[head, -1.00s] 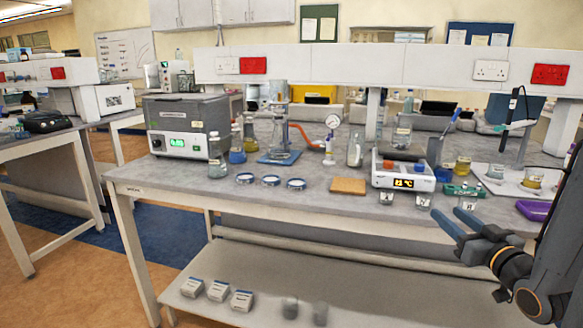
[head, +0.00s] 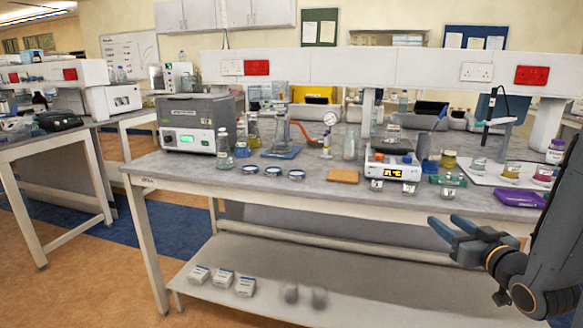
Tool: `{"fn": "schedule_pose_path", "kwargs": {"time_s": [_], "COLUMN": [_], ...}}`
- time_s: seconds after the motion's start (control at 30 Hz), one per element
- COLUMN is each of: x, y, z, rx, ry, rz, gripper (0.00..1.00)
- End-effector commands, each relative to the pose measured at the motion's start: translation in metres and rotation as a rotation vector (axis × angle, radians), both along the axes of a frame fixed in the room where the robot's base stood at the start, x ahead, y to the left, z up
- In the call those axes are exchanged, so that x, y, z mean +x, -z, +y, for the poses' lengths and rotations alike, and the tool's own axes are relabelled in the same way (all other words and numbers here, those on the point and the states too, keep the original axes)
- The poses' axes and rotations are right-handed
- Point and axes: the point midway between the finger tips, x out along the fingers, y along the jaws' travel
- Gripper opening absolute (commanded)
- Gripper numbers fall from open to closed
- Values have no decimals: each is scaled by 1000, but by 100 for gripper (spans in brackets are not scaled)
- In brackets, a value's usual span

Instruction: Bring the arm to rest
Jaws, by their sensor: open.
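My gripper (head: 452,229) is in the lower right of the head view, at the end of my dark grey arm. Its two blue-grey fingers point left and stand apart, with nothing between them. It hangs in front of the bench (head: 223,180), near the front edge and apart from the things on top. Behind it on the bench are small labelled beakers (head: 409,187) and a purple case (head: 518,198).
The bench holds a grey bath unit (head: 187,124), three round dishes (head: 273,170), a cork mat (head: 343,176) and a heating plate (head: 392,170). White boxes (head: 222,276) lie on the lower shelf (head: 300,257). Open floor lies at the left.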

Motion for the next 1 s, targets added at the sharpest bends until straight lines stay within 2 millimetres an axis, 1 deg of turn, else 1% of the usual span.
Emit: {"fn": "schedule_pose_path", "kwargs": {"time_s": [0.2,0.37,0.47,0.57,0.67,0.77,0.87,1.0], "x": [7,7,3,-8,-28,-56,-90,-143], "y": [13,28,38,49,59,66,69,65], "z": [10,18,27,40,57,78,104,142], "rx": [-36,-67,-86,-104,-114,-113,-103,-84], "ry": [24,54,79,109,135,152,157,145], "rz": [120,250,357,499,655,813,973,1187], "gripper": [42,42,42,42,42,42,42,42]}}
